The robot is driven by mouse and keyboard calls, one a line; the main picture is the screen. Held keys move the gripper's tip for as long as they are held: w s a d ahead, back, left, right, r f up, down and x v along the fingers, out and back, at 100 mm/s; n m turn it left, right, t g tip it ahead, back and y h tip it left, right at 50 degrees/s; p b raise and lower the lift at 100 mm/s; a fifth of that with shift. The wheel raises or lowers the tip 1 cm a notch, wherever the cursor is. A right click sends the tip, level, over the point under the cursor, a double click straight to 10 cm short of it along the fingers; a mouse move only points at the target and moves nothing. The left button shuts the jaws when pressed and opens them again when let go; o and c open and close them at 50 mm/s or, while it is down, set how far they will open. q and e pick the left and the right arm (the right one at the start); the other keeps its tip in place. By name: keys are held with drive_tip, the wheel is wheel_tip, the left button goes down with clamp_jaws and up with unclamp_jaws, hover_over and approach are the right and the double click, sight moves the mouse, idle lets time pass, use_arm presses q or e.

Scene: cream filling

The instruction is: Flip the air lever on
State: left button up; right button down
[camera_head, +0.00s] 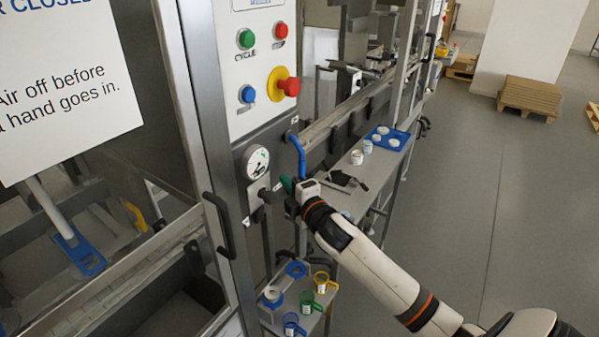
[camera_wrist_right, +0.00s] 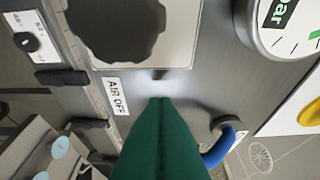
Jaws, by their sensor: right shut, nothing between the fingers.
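A blue bent lever (camera_head: 301,155) on a dark round pivot sticks out from the machine's grey panel, right of the pressure gauge (camera_head: 256,162). In the right wrist view the blue lever (camera_wrist_right: 219,149) is partly seen to the right of my fingers. A white label reading "AIR OFF" (camera_wrist_right: 115,97) is on the panel to their left. My right gripper (camera_head: 287,184), with green fingers, is just below the lever in the head view. Its fingers (camera_wrist_right: 160,100) are shut and empty, pointing at the panel. I cannot tell whether they touch the lever. My left gripper is not in view.
A black knob (camera_wrist_right: 115,30) sits beside the fingers. Push buttons and a red emergency stop (camera_head: 290,87) are above. A shelf below holds coloured-handled cups (camera_head: 321,282); a blue tray (camera_head: 389,138) is behind.

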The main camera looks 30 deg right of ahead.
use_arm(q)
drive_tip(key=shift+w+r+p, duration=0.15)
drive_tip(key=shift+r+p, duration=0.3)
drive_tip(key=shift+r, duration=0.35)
use_arm(e)
drive_tip(key=d, duration=0.3)
drive_tip(key=shift+w+d, duration=0.15)
drive_tip(key=shift+d, duration=0.15)
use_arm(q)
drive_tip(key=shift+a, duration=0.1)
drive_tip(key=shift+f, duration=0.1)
use_arm(e)
drive_tip(key=shift+f, duration=0.1)
use_arm(q)
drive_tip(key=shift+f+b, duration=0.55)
drive_tip(key=shift+b, duration=0.1)
use_arm(e)
drive_tip(key=shift+w+d+f+n, duration=0.1)
drive_tip(key=shift+d+n, duration=0.15)
drive_tip(key=shift+n, duration=0.15)
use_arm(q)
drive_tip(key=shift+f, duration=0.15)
